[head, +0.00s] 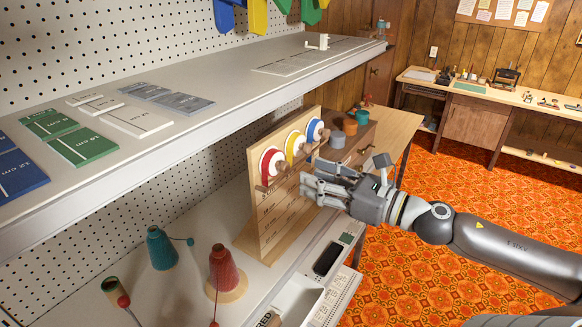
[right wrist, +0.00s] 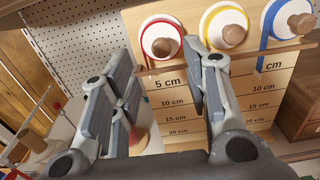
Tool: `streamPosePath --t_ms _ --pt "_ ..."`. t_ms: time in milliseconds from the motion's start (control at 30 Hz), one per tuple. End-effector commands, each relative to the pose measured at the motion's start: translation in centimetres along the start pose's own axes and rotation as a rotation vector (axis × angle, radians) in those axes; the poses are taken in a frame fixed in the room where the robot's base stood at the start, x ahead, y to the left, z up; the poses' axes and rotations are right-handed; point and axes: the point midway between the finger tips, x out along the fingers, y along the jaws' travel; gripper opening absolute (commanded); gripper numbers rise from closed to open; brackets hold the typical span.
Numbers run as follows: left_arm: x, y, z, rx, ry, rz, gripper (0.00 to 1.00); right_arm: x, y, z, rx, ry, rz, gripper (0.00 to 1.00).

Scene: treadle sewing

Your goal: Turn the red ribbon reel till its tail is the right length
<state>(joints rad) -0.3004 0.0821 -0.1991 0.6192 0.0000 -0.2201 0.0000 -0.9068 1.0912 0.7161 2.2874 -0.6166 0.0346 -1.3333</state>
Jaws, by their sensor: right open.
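The red ribbon reel (head: 267,163) is the nearest of three reels on an upright wooden board (head: 262,215) in the head view. In the right wrist view the red reel (right wrist: 156,32) has a white face and a wooden knob. Its red ribbon runs down its left side to a wooden rail (right wrist: 190,58); I cannot make out where the tail ends. Length marks from 5 cm to 20 cm run down the board. My right gripper (head: 311,186) is open and empty in front of the board, apart from the knob; its spread fingers (right wrist: 163,88) frame the 5 cm mark. My left gripper is out of view.
The yellow reel (right wrist: 225,18) and blue reel (right wrist: 279,18) sit right of the red one. A shelf (head: 215,75) with labelled cards overhangs the bench at left. Thread cones, red (head: 223,268) and teal (head: 160,249), stand left of the board. Pots (head: 349,126) stand behind it.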

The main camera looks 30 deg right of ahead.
Motion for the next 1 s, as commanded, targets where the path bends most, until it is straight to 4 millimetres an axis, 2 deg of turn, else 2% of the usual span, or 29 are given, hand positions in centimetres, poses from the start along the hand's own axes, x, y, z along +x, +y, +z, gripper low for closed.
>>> streamPosePath --t_ms 200,433,633,1000 --pt "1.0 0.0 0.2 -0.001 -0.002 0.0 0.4 3.3 0.1 -0.2 -0.003 -0.001 0.004 0.43" --pt "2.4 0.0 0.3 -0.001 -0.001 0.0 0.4 5.7 0.0 -0.3 -0.002 0.0 0.002 0.43" --pt "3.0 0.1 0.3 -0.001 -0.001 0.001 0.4 6.6 -0.1 -0.2 0.0 0.001 -0.002 0.43" --pt "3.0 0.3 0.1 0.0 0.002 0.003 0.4 6.8 -0.1 0.0 0.001 0.001 -0.003 0.42"
